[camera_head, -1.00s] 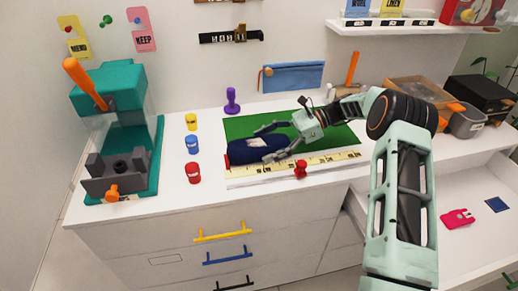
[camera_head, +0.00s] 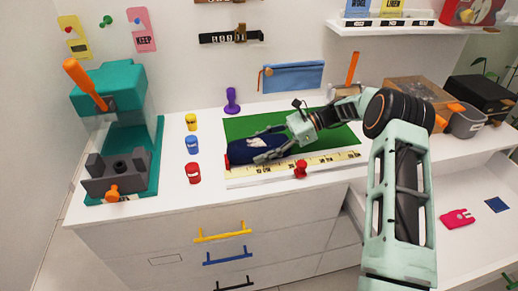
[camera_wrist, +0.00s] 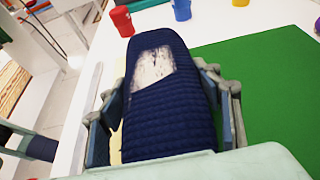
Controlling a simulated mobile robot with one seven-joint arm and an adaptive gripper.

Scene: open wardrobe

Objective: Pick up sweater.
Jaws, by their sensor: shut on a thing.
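The sweater (camera_head: 240,152) is a dark navy, quilted-looking folded bundle with a pale patch on top. It lies at the left end of the green mat (camera_head: 335,134), close to the ruler. It also fills the middle of the wrist view (camera_wrist: 170,115). My gripper (camera_head: 264,147) reaches in from the right and is shut on the sweater, with one finger along each long side. In the wrist view the fingers press against both sides, and the far end sticks out beyond them. Its underside is hidden.
A yellow ruler (camera_head: 315,163) and a red pushpin-like piece (camera_head: 300,169) lie along the front. Red (camera_head: 193,173), blue (camera_head: 192,145) and yellow (camera_head: 191,122) jars stand left. A purple stamp (camera_head: 232,101) and blue pouch (camera_head: 293,77) are behind. A teal machine (camera_head: 112,120) stands far left.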

